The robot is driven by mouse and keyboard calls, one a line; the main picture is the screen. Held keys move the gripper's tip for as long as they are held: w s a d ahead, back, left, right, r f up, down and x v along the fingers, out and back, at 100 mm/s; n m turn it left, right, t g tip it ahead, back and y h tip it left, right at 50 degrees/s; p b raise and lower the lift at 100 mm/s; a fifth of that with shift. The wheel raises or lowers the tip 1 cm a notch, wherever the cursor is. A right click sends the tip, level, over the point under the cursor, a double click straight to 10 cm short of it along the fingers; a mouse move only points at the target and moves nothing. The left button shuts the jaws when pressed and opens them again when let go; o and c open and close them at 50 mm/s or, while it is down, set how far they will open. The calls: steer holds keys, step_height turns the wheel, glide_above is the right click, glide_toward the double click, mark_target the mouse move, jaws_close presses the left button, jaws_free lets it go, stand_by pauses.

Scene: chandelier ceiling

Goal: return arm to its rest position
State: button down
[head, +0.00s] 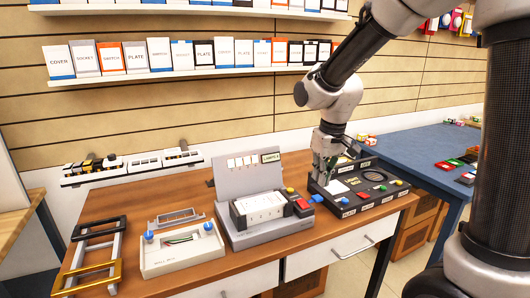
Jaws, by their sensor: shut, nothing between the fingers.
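My gripper (322,172) hangs from my arm at the right of the wooden table (150,205). It points down, shut and empty, over the left part of a black control box (375,198) with coloured buttons. Whether the fingertips touch the box or hover just above it, I cannot tell. My arm comes down from the top right and bends at the wrist above the box.
A grey tester (245,180) with a white panel stands left of my gripper. Farther left are a wall box (190,255) with blue knobs and metal frames (98,250). Shelves (240,70) run behind. A blue table (425,150) stands to the right.

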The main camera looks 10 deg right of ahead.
steer(key=s+d+r+m+t, duration=0.1)
steer(key=s+d+r, duration=0.2)
steer(key=s, duration=0.4)
steer(key=s+d+r+m, duration=0.1)
steer(key=s+d+r, duration=0.2)
steer(key=s+d, duration=0.2)
steer(key=s+d+r+m+t, duration=0.1)
steer(key=s+d+r, duration=0.2)
steer(key=s, duration=0.6)
steer(key=shift+s+d+r+m+t+h, duration=0.3)
steer(key=shift+d+r, duration=0.05)
steer(key=shift+d, duration=0.75)
